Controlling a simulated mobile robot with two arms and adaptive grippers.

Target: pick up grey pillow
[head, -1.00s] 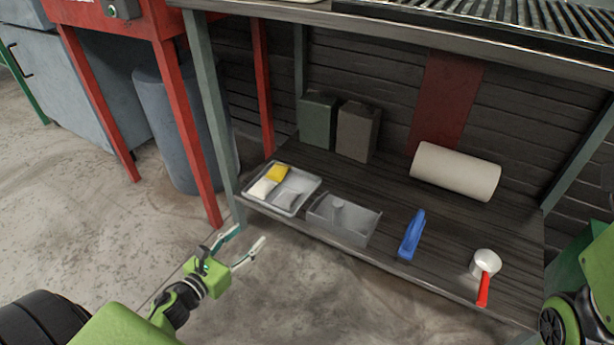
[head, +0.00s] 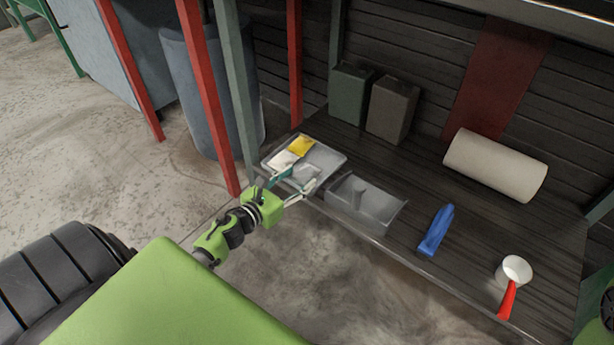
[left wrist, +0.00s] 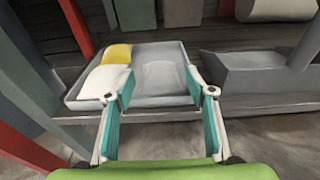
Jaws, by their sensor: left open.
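The grey pillow (head: 306,173) lies in a light grey tray (head: 335,157) on the low dark shelf. A yellow pillow (head: 301,145) and a white pillow (head: 282,160) lie in the same tray. My left gripper (head: 301,179) is open and empty at the tray's front edge, close to the grey pillow. In the left wrist view, the grey pillow (left wrist: 161,76) shows ahead, between the spread fingers of the left gripper (left wrist: 161,94), with the white pillow beyond the left finger. My right gripper is not in view.
A grey open bin (head: 385,208) stands right of the tray. Farther right are a blue tool (head: 436,230) and a white pan with a red handle (head: 514,270). A grey-green table leg (head: 236,95) rises left of the tray.

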